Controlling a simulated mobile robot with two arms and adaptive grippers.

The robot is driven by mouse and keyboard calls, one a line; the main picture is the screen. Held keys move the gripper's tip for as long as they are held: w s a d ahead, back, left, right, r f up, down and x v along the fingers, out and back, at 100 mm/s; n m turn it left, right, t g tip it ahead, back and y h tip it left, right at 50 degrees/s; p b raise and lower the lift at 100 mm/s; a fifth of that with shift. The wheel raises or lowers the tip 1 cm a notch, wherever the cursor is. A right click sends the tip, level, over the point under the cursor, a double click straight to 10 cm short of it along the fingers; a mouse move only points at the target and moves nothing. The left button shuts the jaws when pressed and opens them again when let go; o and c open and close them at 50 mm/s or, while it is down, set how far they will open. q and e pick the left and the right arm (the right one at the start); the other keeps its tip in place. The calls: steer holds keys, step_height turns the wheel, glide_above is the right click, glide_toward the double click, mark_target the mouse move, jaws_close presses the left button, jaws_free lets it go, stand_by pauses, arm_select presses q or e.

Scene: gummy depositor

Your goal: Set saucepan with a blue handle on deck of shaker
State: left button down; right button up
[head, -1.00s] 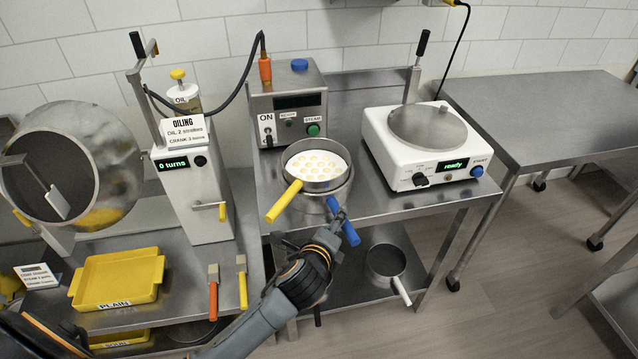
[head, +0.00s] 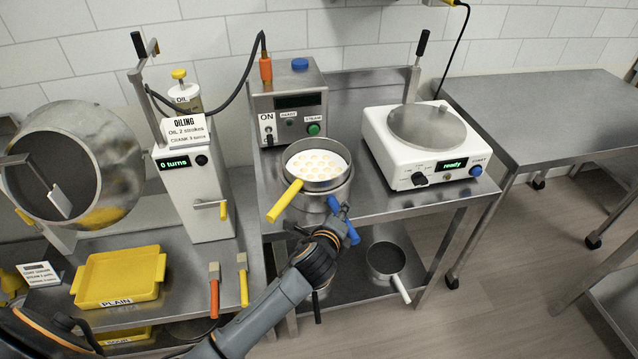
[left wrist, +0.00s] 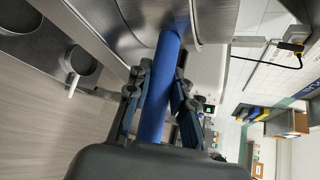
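The saucepan with a blue handle (head: 316,203) sits on the steel table in front of the grey control box, under a round pan with a yellow handle (head: 284,201). Its blue handle (head: 351,233) points toward me and to the right. My left gripper (head: 341,211) is at this handle, and the left wrist view shows the blue handle (left wrist: 163,90) between its fingers, which look closed on it. The shaker appears to be the white machine (head: 405,168) reading "ready" to the right, with a round metal deck (head: 425,122). My right gripper is not in view.
Pale round shapes fill the upper pan (head: 316,164). Another saucepan (head: 386,258) with a white handle is on the lower shelf. A lever with a black grip (head: 421,45) stands behind the deck. The oiling machine (head: 192,190) is to the left. The table at right (head: 540,110) is bare.

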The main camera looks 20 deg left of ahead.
arm_select(q)
steer(key=shift+w+r, duration=0.1)
steer(key=shift+r, duration=0.05)
steer(key=shift+r, duration=0.75)
steer(key=s+a+r+b, duration=0.1)
steer(key=s+r, duration=1)
steer(key=s, duration=0.3)
steer(key=shift+a+r+b, duration=0.25)
steer(key=shift+a+b, duration=0.05)
steer(key=shift+a, duration=0.05)
